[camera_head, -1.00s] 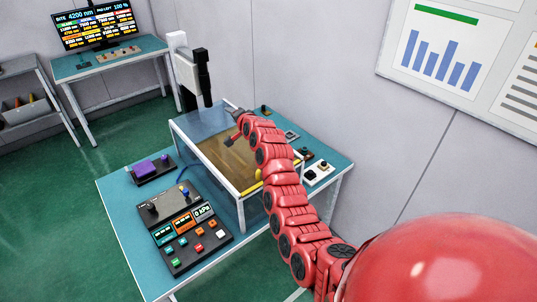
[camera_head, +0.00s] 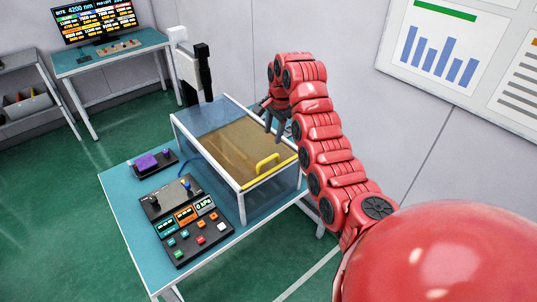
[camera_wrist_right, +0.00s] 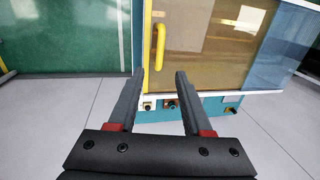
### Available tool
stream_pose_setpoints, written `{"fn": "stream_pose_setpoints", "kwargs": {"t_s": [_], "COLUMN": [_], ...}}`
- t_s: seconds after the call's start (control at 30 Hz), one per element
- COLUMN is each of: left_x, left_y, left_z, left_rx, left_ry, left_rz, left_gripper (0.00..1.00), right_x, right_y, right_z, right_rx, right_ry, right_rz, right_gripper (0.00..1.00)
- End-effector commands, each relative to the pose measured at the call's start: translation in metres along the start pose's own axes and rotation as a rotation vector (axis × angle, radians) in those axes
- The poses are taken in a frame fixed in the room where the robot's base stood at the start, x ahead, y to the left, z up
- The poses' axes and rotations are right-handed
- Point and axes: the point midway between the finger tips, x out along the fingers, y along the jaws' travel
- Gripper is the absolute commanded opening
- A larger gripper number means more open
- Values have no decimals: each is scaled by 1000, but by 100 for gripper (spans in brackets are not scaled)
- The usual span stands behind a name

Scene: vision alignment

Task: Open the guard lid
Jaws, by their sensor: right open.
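The guard lid (camera_head: 238,146) is an amber see-through panel on top of a white-framed clear box on the teal table. It lies flat and closed, with a yellow handle (camera_head: 267,163) along its front right edge. My right gripper (camera_head: 272,130) hangs at the right side of the box, fingers pointing down, apart from the handle. In the right wrist view the lid (camera_wrist_right: 205,50) and the yellow handle (camera_wrist_right: 159,46) show beyond my two open, empty fingers (camera_wrist_right: 160,85). The handle lies ahead, slightly left of the middle between the fingertips. My left gripper is not in view.
A control panel with buttons (camera_head: 185,222) and a purple block on a black base (camera_head: 152,161) stand on the table (camera_head: 130,230) left of the box. A white and black column (camera_head: 196,72) rises behind the box. A wall (camera_head: 300,40) is close behind.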

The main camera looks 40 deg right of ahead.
Motion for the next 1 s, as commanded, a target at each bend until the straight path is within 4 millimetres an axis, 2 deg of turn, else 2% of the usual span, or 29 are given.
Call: {"fn": "stream_pose_setpoints", "kwargs": {"t_s": [0.1,0.23,0.4,0.43,0.5,0.6,0.8,1.0], "left_x": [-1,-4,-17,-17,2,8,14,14], "left_y": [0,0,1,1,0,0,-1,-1], "left_z": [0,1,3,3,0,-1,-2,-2], "left_rx": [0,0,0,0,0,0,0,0], "left_ry": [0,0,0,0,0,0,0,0], "left_rz": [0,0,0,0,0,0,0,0], "left_gripper": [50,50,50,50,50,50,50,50], "right_x": [22,41,71,75,83,102,121,126], "right_y": [-1,0,1,1,1,1,0,0], "right_z": [2,2,1,1,-1,0,-1,-1], "right_rx": [-1,-3,-3,-2,1,0,-1,-2], "right_ry": [-1,2,3,3,-1,1,2,3], "right_rz": [-1,2,2,3,6,5,2,0], "right_gripper": [50,50,50,50,50,50,50,50]}}
